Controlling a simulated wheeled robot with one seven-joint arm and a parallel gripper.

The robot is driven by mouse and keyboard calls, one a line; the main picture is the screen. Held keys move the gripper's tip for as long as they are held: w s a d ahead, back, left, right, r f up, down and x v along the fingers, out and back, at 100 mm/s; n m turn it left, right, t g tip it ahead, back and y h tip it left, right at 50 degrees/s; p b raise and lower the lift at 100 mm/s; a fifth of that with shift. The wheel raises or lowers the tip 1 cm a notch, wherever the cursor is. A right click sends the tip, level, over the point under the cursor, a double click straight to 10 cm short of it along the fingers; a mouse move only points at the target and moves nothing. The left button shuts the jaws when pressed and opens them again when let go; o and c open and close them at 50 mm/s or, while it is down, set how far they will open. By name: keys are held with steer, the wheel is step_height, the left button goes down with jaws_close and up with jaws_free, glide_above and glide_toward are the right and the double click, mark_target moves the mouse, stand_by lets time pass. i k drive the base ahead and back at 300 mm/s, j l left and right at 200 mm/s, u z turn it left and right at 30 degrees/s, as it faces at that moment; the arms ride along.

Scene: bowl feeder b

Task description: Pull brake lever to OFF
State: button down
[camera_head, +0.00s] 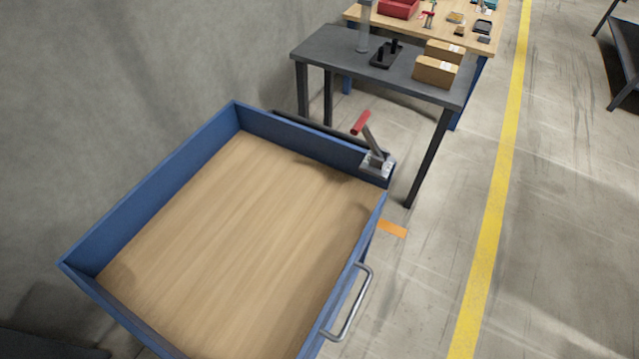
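The brake lever (371,137) is a grey metal arm with a red grip (361,123). It rises from a grey bracket (377,166) at the far right corner of a blue-walled cart (150,195). The lever leans up and to the left, with the red grip at its top end. I see no ON or OFF marking that I can read. My gripper is not in this view, and nothing is touching the lever.
The cart's wooden bed (240,240) is empty. A metal handle (351,305) sticks out on its right side. A dark table (340,48) with cardboard boxes (435,71) stands behind it, with a wooden workbench (480,55) beyond. Floor on the right is open.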

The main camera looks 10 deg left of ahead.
mark_target(361, 125)
steer(key=k, duration=0.3)
steer(key=u, duration=2.35)
steer(key=k+l, duration=0.15)
steer(key=l, duration=0.2)
steer(key=k+l, duration=0.15)
steer(key=l, duration=0.2)
steer(key=k+l, duration=0.15)
steer(key=l, duration=0.2)
steer(key=k+l, duration=0.15)
steer(key=l, duration=0.2)
steer(key=k+l, duration=0.15)
steer(key=l, duration=0.2)
steer(key=k+l, duration=0.15)
steer(key=l, duration=0.2)
steer(key=k+l, duration=0.15)
steer(key=l, duration=0.2)
steer(key=i, duration=1)
